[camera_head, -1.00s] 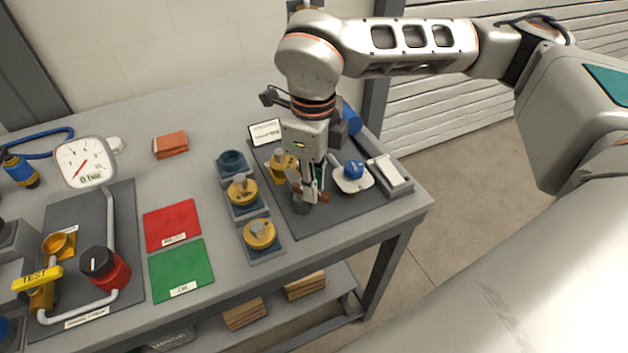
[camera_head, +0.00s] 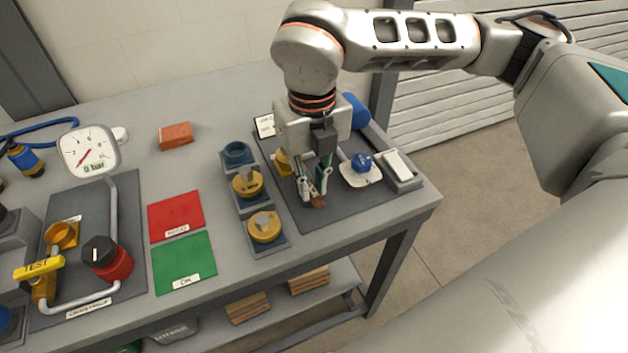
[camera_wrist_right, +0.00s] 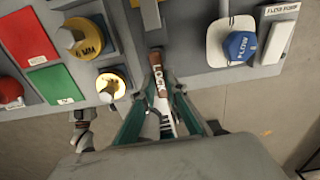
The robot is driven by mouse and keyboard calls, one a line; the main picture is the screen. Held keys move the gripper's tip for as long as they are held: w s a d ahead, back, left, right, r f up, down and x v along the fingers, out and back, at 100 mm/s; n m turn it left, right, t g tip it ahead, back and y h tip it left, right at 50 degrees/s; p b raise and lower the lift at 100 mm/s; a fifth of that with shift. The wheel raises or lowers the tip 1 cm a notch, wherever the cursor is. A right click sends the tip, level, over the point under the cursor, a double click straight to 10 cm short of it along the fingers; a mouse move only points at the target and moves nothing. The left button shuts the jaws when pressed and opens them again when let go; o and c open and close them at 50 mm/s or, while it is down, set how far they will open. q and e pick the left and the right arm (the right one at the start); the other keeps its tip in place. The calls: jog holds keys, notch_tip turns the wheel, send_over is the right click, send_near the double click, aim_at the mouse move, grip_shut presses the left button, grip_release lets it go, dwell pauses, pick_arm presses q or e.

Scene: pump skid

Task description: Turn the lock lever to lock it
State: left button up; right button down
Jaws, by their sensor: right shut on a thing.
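The lock lever (camera_wrist_right: 156,82) is a brown and white bar marked LOCK in the right wrist view. Its brown end (camera_head: 318,201) shows low between my fingers in the head view. My right gripper (camera_head: 313,186) points down over the dark plate, and its fingers (camera_wrist_right: 159,100) are shut on the lever from both sides. The lever's pivot and part of the yellow fitting (camera_head: 282,162) behind it are hidden by the gripper in the head view.
A blue FLOW knob (camera_head: 361,162) on a white base stands close right of the gripper. Red (camera_head: 176,216) and green (camera_head: 183,262) mats lie farther left. The bench's right edge is near.

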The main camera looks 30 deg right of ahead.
aim_at(312, 190)
dwell(0.5)
jog(key=c, duration=2)
grip_release()
jog(key=shift+r, duration=0.1)
notch_tip(312, 190, up, 12)
jog(key=shift+f, duration=0.1)
